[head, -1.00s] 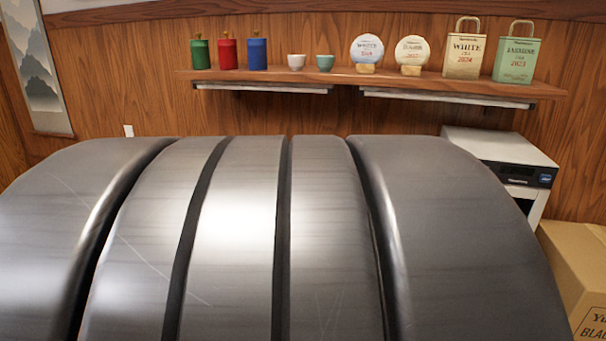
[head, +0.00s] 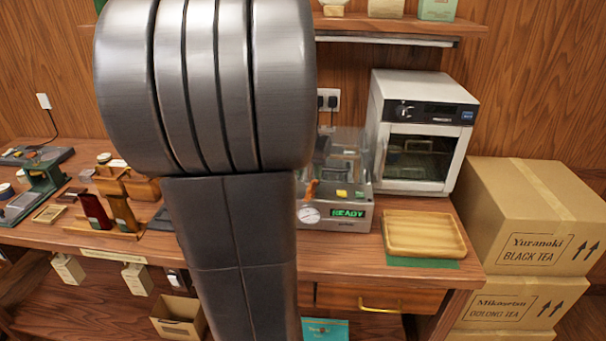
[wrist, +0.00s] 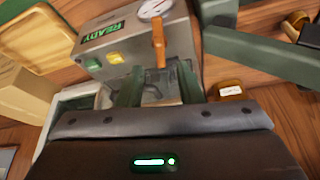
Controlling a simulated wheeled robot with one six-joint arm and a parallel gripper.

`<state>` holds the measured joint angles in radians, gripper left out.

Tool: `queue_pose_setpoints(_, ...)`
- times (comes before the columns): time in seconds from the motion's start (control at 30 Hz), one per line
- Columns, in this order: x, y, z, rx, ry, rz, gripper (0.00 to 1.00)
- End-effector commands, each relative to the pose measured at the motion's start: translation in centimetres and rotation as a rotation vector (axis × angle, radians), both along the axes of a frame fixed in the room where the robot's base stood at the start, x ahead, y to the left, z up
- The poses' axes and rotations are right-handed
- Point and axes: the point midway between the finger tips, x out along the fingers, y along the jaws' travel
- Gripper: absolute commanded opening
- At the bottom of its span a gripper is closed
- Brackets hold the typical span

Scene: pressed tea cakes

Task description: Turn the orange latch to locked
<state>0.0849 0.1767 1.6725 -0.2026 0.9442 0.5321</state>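The orange latch (head: 312,188) is a small upright lever at the left of the grey machine (head: 336,222), beside its round gauge. The machine's front panel shows a green READY display. In the wrist view the latch (wrist: 158,44) points along the picture's vertical, next to the gauge. My gripper (wrist: 159,84) shows two dark green fingers standing apart with nothing held between them. The latch appears just beyond the gap between the fingers, and I see no clear contact. In the head view my arm covers the gripper and the machine's left edge.
A wooden tray (head: 424,234) lies right of the machine, with a white oven (head: 418,132) behind it. Cardboard boxes (head: 528,215) are stacked at the right. Wooden holders (head: 124,190) stand left of my arm. A dark green device (wrist: 262,55) is close at right in the wrist view.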

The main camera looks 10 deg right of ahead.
Motion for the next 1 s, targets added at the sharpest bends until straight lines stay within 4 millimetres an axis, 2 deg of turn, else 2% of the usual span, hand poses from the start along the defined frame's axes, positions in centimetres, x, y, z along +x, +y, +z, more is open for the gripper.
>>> queue_pose_setpoints(0.1,0.7,-0.5,-2.3,0.0,0.006,-0.002,0.33)
queue_pose_setpoints(0.3,1.6,-1.0,-4.7,0.0,0.001,0.0,0.33)
queue_pose_setpoints(0.47,1.9,-1.1,-5.4,-0.001,0.002,0.001,0.33)
queue_pose_setpoints(0.7,1.9,-1.1,-5.4,0.0,0.0,0.001,0.33)
queue_pose_setpoints(0.73,1.9,-1.1,-5.4,0.0,0.0,0.001,0.31)
queue_pose_setpoints(0.9,1.9,-1.1,-5.4,0.0,0.0,0.001,0.0)
queue_pose_setpoints(1.0,1.9,-1.1,-5.4,0.0,0.0,0.001,0.0)
